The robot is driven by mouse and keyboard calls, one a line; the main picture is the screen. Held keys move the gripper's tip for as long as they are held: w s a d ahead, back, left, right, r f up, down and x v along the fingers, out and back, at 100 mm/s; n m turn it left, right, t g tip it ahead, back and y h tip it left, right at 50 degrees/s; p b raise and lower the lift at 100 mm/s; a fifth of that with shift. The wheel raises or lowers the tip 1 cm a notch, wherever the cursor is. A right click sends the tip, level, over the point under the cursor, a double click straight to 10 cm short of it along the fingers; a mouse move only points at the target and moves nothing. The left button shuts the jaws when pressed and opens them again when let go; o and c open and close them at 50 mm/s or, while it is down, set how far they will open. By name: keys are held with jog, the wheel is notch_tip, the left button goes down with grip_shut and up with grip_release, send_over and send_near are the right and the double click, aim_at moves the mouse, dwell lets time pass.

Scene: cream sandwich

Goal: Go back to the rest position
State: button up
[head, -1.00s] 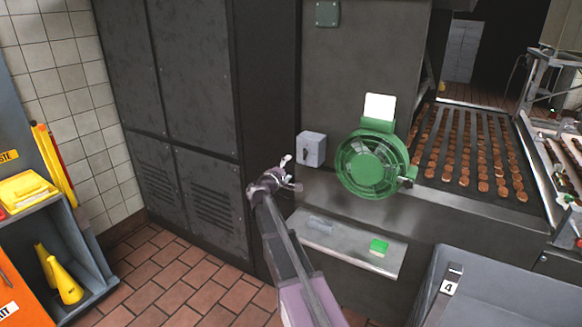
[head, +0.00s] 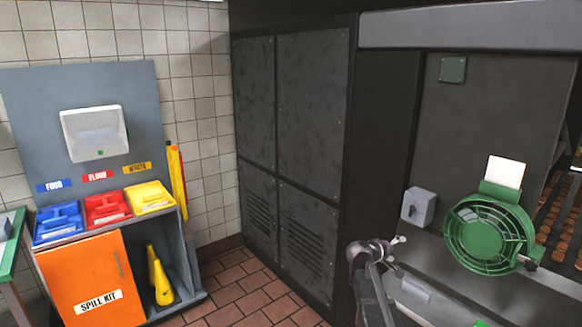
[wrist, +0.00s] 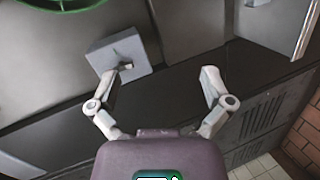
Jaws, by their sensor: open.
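My gripper (head: 392,246) is in the lower right of the head view, in front of the machine and left of the green fan. In the wrist view my gripper (wrist: 164,78) has its two fingers spread wide, with nothing between them. A grey switch box (wrist: 119,54) shows beyond the left finger, and it also shows in the head view (head: 418,207) above and right of my gripper. I cannot tell from the frames how far the fingers are from the box.
A green round fan (head: 489,235) is mounted on the machine at right. A steel shelf (head: 420,308) lies below it. Dark cabinets (head: 308,110) stand behind. At left is a spill kit station (head: 85,275) with blue, red and yellow bins. Tiled floor (head: 250,290) between is clear.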

jog(key=s+a+f+m+g+y, duration=0.1)
jog(key=s+a+f+g+y, duration=0.1)
jog(key=s+a, duration=0.4)
jog(key=s+a+f+m+g+y+p, duration=0.1)
jog(key=s+a+f+g+y, duration=0.2)
jog(key=s, duration=0.8)
jog(key=s+a+f+m+g+y, duration=0.2)
jog(key=s+a+f+y, duration=0.4)
jog(key=s+a, duration=0.3)
jog(key=shift+s+f+y, duration=0.2)
jog(key=shift+s+y, duration=0.15)
jog(key=shift+y, duration=0.35)
